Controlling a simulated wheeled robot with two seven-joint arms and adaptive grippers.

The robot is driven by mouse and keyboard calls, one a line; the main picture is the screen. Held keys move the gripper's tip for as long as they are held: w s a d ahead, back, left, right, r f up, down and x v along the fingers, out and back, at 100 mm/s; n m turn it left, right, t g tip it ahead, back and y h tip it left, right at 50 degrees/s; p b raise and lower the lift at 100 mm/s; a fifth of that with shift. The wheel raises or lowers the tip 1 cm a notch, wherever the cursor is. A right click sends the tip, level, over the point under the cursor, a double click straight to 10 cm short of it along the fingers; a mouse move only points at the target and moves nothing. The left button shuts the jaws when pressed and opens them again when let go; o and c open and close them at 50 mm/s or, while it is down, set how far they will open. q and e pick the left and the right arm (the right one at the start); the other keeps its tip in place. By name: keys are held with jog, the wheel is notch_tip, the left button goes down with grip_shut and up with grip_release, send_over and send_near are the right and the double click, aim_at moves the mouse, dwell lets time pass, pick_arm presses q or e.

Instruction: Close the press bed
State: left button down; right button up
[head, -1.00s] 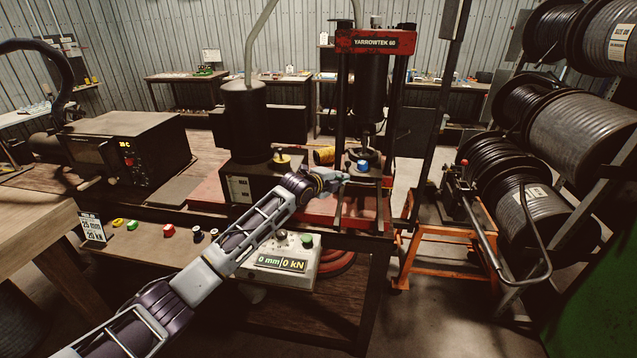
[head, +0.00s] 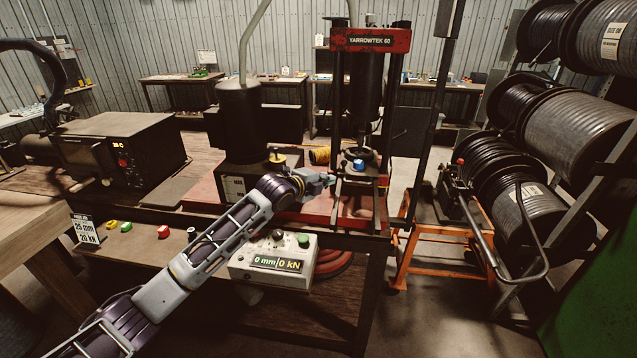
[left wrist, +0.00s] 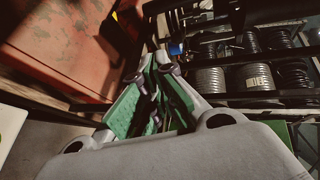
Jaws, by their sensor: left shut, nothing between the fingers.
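The press (head: 371,41) has a red head lettered YARROWTEK 60 on upright posts. Its bed (head: 357,178) lies low between the posts, with a blue-topped round part (head: 359,165) on it. I cannot tell how far the bed stands out. My left gripper (head: 328,180) is shut and empty, just left of the bed at about its height in the picture; I cannot tell whether it touches. In the left wrist view the green-padded fingers (left wrist: 158,88) are together, beside a worn red surface (left wrist: 65,45). My right gripper is not in view.
A control box (head: 273,261) reading 0 mm and 0 kN stands below my left arm. A dark motor housing (head: 238,120) stands left of the press.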

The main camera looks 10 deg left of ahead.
pick_arm(q)
jog(key=shift+v, duration=1.8)
jog(key=shift+f, duration=0.1)
